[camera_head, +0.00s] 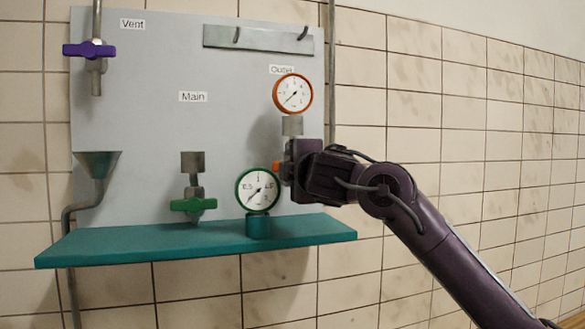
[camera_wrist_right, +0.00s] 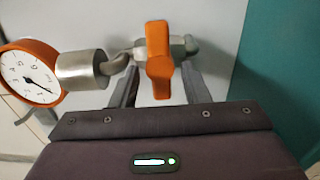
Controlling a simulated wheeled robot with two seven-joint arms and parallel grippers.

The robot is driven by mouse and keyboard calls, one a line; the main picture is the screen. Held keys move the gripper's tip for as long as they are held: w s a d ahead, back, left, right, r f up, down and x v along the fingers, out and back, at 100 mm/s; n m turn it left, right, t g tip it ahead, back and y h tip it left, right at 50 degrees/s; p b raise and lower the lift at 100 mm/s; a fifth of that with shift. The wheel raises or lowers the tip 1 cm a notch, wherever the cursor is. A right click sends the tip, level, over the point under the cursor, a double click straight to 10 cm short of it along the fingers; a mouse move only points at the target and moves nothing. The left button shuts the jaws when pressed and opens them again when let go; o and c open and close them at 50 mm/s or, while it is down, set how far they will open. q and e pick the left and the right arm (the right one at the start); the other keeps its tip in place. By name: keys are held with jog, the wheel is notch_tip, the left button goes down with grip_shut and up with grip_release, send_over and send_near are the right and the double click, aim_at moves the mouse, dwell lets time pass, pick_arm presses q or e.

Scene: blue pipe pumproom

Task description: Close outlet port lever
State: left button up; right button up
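The orange outlet lever (camera_wrist_right: 158,42) is in the right wrist view, crosswise to its grey metal pipe (camera_wrist_right: 122,60). In the head view only a small orange part of the lever (camera_head: 276,173) shows, below the Outlet label; my gripper hides the rest. My right gripper (camera_wrist_right: 160,78) is open, with one finger on each side of the lever. A gap shows between the lever and each finger. In the head view the right gripper (camera_head: 291,165) is in front of the outlet valve, reaching in from the right. My left gripper is not in view.
An orange-rimmed gauge (camera_head: 292,94) is just above the right gripper. A green-rimmed gauge (camera_head: 257,190) stands close to its left on the teal shelf (camera_head: 150,243). A green lever (camera_head: 193,204) and a purple lever (camera_head: 89,49) are farther left. The tiled wall (camera_head: 470,110) is behind.

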jog(key=b+v, duration=0.4)
jog(key=v, duration=0.3)
jog(key=shift+s, duration=0.35)
jog(key=shift+d, duration=0.1)
